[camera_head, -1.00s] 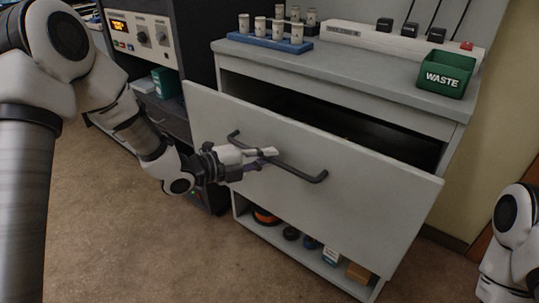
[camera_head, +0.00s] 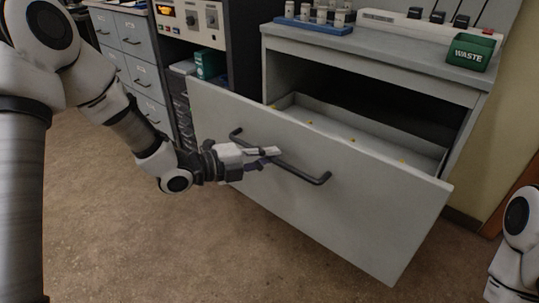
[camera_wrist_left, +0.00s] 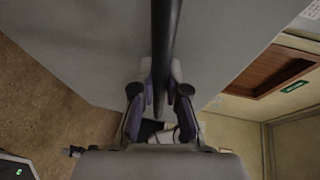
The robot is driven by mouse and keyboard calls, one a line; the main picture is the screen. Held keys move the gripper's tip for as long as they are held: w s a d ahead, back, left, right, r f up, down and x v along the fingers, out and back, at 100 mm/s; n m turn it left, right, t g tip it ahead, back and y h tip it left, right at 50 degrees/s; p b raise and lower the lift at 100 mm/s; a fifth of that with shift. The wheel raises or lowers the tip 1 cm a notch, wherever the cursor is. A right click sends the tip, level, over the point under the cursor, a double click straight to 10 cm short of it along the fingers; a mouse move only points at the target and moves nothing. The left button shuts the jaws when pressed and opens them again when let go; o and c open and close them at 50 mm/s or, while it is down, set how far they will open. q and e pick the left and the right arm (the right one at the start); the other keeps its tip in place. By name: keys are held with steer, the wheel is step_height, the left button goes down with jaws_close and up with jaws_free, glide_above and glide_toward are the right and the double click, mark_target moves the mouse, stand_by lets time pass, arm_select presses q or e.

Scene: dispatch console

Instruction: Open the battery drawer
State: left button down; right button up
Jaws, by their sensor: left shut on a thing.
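The battery drawer (camera_head: 370,205) stands pulled well out of the grey cabinet in the head view. Its tray-like inside shows behind the front panel, with several small yellow spots along it. A dark bar handle (camera_head: 305,172) runs across the drawer front. My left gripper (camera_head: 268,156) is shut on the handle near its left part. In the left wrist view the handle (camera_wrist_left: 165,50) passes between the two fingers of the left gripper (camera_wrist_left: 160,100). At the right edge of the head view a white arm part shows; no right gripper is visible.
On the cabinet top (camera_head: 375,55) stand a blue rack (camera_head: 312,27) of cylindrical cells, a white charger strip and a green WASTE bin (camera_head: 470,52). A dark equipment rack and grey drawers stand at the left. The brown floor (camera_head: 200,250) in front is clear.

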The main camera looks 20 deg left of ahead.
arm_select(q)
steer(key=shift+s, duration=0.1)
steer(key=c, duration=1.2)
jaws_free()
steer(key=v, duration=1.2)
steer(key=shift+r, duration=0.1)
